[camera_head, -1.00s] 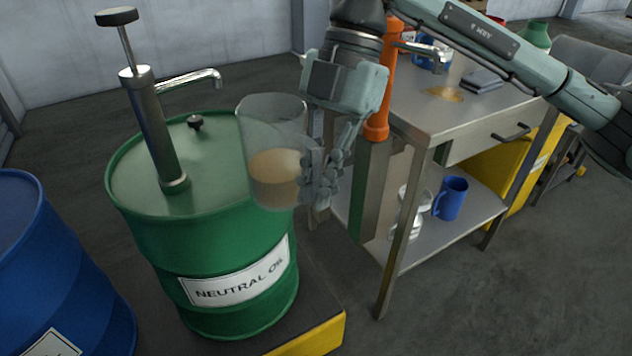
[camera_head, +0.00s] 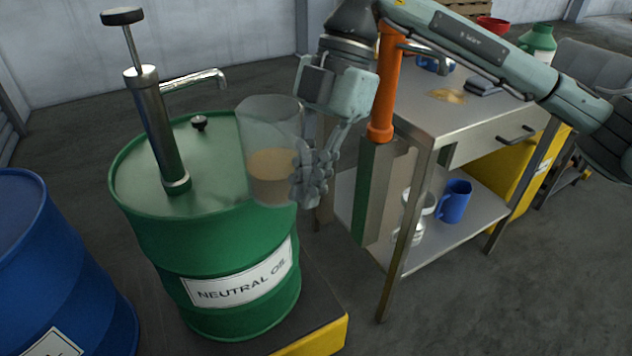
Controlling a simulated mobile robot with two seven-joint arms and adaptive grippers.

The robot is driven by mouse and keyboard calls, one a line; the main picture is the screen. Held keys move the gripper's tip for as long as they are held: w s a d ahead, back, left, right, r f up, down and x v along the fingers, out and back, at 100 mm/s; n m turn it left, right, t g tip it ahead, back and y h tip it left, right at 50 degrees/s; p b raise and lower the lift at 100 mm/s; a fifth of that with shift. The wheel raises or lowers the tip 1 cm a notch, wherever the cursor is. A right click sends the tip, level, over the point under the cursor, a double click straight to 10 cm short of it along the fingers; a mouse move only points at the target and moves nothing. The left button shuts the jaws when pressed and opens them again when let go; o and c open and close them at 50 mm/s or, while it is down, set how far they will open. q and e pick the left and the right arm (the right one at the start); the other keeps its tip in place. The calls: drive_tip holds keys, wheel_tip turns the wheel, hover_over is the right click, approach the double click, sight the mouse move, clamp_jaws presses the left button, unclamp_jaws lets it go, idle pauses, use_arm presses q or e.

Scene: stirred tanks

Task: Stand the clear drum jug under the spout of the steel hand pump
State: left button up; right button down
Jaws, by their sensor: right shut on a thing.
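The clear drum jug (camera_head: 268,130) is held upright, with some tan liquid in its lower part. My right gripper (camera_head: 308,175) is shut on the jug's right side. The jug overlaps the right rim of the green drum in the picture; I cannot tell whether it touches the drum. The steel hand pump (camera_head: 160,130) stands on the drum top. Its spout (camera_head: 215,76) reaches right and bends down at its tip, up and left of the jug. My left gripper is not in view.
The green drum (camera_head: 165,235), labelled neutral oil, stands on a dark, yellow-edged platform (camera_head: 318,338). A blue drum (camera_head: 50,260) is at left. A steel bench (camera_head: 425,128) stands right, with a blue mug (camera_head: 455,203) on its shelf.

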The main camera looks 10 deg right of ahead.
drive_tip(key=w+a+f, duration=0.2)
drive_tip(key=w, duration=0.1)
drive_tip(key=shift+w+a, duration=0.15)
drive_tip(key=shift+w, duration=0.1)
drive_tip(key=shift+w+a, duration=0.15)
drive_tip(key=shift+w, duration=0.15)
drive_tip(key=shift+w+a+f, duration=0.1)
drive_tip(key=shift+w+a, duration=0.45)
drive_tip(key=shift+w, duration=0.25)
drive_tip(key=shift+w+a+f+p, duration=0.1)
drive_tip(key=shift+w+a+p, duration=0.3)
drive_tip(key=shift+w, duration=0.3)
drive_tip(key=shift+w+a+p, duration=0.3)
drive_tip(key=shift+w+a, duration=0.2)
drive_tip(key=shift+w, duration=0.2)
drive_tip(key=shift+w+a+f+p, duration=0.15)
drive_tip(key=shift+w+a, duration=0.3)
drive_tip(key=shift+w, duration=0.25)
drive_tip(key=shift+w+a+f+p, duration=0.1)
drive_tip(key=shift+w+a+p, duration=0.05)
drive_tip(key=shift+w+a, duration=0.4)
drive_tip(key=shift+w+a+f, duration=0.15)
drive_tip(key=shift+w+a, duration=0.05)
drive_tip(key=shift+w, duration=0.45)
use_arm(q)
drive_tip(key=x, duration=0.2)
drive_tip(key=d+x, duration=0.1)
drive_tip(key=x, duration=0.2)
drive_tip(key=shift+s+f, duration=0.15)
